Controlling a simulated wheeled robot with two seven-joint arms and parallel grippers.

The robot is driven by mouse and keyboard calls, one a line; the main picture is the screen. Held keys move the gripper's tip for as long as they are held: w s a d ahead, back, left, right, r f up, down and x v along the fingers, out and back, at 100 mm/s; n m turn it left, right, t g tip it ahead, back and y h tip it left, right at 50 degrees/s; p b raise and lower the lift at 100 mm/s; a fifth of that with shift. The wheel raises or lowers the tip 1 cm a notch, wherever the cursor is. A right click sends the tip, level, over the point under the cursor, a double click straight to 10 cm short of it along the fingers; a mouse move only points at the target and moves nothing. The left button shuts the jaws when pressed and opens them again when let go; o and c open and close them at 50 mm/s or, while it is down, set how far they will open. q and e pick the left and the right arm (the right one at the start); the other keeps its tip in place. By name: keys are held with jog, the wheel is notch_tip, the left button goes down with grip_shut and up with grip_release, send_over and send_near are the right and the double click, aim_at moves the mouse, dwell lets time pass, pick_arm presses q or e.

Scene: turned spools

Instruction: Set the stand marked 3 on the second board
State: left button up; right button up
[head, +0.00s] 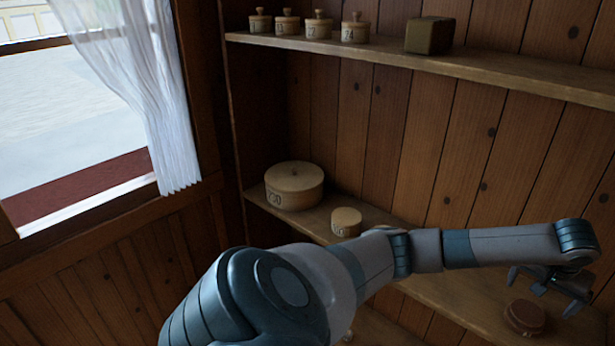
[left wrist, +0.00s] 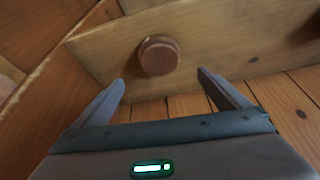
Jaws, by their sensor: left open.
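A brown round turned piece (head: 525,317) lies on the middle board (head: 455,296) at the lower right of the head view. I can read no mark on it, so I cannot tell whether it is the stand marked 3. My left gripper (head: 545,291) hangs open just above it. In the left wrist view the brown piece (left wrist: 158,55) sits on the board (left wrist: 105,50), a little beyond the open fingertips of my left gripper (left wrist: 162,79), with nothing between them. My right gripper is not in view.
A large round box (head: 294,186) and a smaller marked round piece (head: 346,222) stand farther left on the middle board. The upper board (head: 450,65) holds several small knobbed jars (head: 319,26) and a dark block (head: 429,36). A curtained window is at left.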

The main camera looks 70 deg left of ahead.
pick_arm(q)
jog(key=s+d+f+m+t+h, duration=0.25)
jog(key=d+f, duration=0.25)
jog(key=d, duration=0.5)
jog(key=s+d+f+m+t+h, duration=0.2)
jog(key=d+f+m+t+h, duration=0.15)
jog(key=d+f, duration=0.45)
jog(key=s+a+f+g+y, duration=0.1)
jog(key=s+a+f, duration=0.1)
jog(key=s+f, duration=0.65)
jog(key=s+a+f+g+y, duration=0.1)
jog(key=s+a+f+g, duration=0.2)
jog(key=f, duration=1.1)
jog(key=s+a+f+y, duration=0.1)
jog(key=s+a+f, duration=0.1)
jog(key=s+f, duration=0.75)
jog(key=s+f+g, duration=0.1)
jog(key=s+f, duration=0.5)
jog(key=s, duration=0.7)
jog(key=s+a+f+g, duration=0.1)
jog(key=s+f, duration=0.5)
jog(key=s, duration=0.7)
jog(key=s+a+f+m+g+y, duration=0.1)
jog(key=s+f+g, duration=0.2)
jog(key=s, duration=1)
notch_tip(320, 180, down, 4)
jog(key=shift+s+a+r, duration=0.2)
jog(key=shift+s, duration=0.2)
